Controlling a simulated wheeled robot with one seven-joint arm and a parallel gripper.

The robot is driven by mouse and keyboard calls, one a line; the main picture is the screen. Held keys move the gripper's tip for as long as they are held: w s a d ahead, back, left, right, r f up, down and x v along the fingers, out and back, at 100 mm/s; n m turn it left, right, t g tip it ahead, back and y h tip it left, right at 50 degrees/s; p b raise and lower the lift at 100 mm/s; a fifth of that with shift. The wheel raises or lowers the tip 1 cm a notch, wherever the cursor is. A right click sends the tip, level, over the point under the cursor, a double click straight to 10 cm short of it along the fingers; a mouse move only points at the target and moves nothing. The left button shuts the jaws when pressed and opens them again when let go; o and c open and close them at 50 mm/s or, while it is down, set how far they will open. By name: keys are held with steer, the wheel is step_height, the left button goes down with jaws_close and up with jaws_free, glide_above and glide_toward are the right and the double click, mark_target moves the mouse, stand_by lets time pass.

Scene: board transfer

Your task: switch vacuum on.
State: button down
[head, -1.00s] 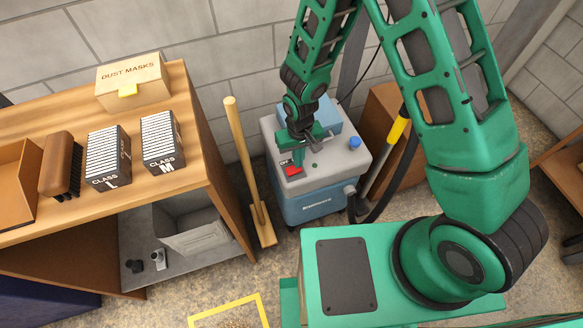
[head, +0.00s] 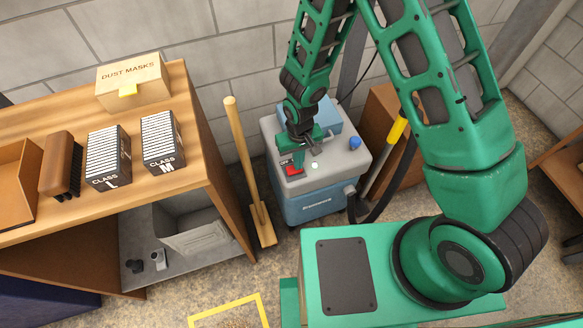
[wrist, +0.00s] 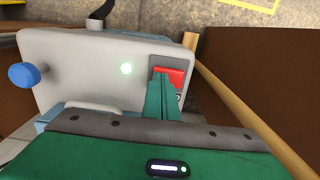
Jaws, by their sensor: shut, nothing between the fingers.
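The vacuum (head: 318,207) is a blue-bodied machine with a grey top, standing on the floor by the wall. A red switch (head: 291,170) sits on its top, and it also shows in the wrist view (wrist: 172,75).
A blue knob (head: 354,143) stands on the vacuum's top. A wooden-handled tool (head: 244,165) leans to its left, beside a workbench (head: 190,95) with filter boxes and a dust mask box. A yellow-handled tool (head: 396,131) and a dark hose are to its right.

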step_height(320, 180, up, 7)
stand_by(1.0)
stand_by(0.4)
steer(key=d+r+m+h, duration=0.1)
steer(key=d+r+m, duration=0.3)
steer(key=d+r, duration=1.6)
steer(key=s+d+r+m, duration=0.2)
steer(key=s+d+r, duration=0.3)
steer(key=s, duration=0.5)
steer(key=s+d+r+m+y, duration=0.1)
steer(key=s+d+r+m, duration=0.2)
steer(key=s+d, duration=0.7)
steer(key=shift+s+r+m, duration=0.3)
steer(key=shift+s+r, duration=0.15)
steer(key=shift+r, duration=0.4)
